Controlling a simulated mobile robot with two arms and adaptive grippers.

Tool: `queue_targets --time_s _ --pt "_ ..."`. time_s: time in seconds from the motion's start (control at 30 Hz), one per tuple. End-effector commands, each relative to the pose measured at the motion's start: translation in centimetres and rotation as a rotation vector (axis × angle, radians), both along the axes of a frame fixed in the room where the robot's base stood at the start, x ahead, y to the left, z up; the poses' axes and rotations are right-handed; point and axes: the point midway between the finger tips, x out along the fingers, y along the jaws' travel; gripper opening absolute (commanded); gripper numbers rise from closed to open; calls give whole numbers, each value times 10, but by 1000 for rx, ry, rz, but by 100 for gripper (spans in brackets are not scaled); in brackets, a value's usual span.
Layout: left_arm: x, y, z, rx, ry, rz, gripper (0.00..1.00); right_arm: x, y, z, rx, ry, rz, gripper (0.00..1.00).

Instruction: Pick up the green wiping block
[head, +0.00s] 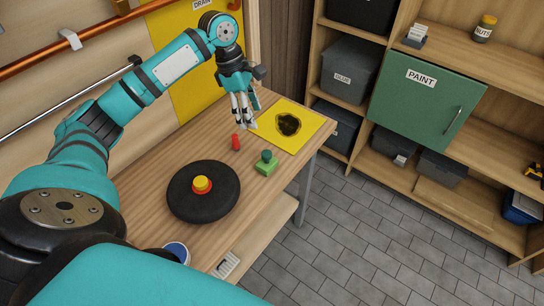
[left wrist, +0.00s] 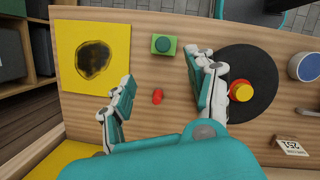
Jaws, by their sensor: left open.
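The green wiping block (head: 265,168) stands on the workbench near its front edge. It has a light green base and a dark, round knob on top. In the left wrist view the block (left wrist: 173,47) lies beyond the fingertips, near the bench edge. My left gripper (head: 244,118) is above the bench, pointing down, farther back than the block and apart from it. Its fingers (left wrist: 160,87) are spread in the left wrist view, with nothing between them touching. My right gripper is in neither view.
A small red object (head: 236,142) stands below and near my left gripper. A black disc (head: 217,208) with a red and yellow knob (head: 202,184) lies left of the block. A yellow sheet (head: 309,119) with a dark stain (head: 288,124) lies behind the block, right of the gripper.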

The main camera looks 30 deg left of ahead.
Motion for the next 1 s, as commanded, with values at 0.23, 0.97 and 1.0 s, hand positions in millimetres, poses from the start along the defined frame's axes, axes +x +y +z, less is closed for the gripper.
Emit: queue_targets --time_s 0.23,0.97,1.0 --pt "3 -15 -53 0 3 -3 57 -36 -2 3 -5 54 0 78" --pt "10 -39 -144 0 0 -3 57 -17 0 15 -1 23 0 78" --pt "10 -39 -147 1 0 -3 57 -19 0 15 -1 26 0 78"
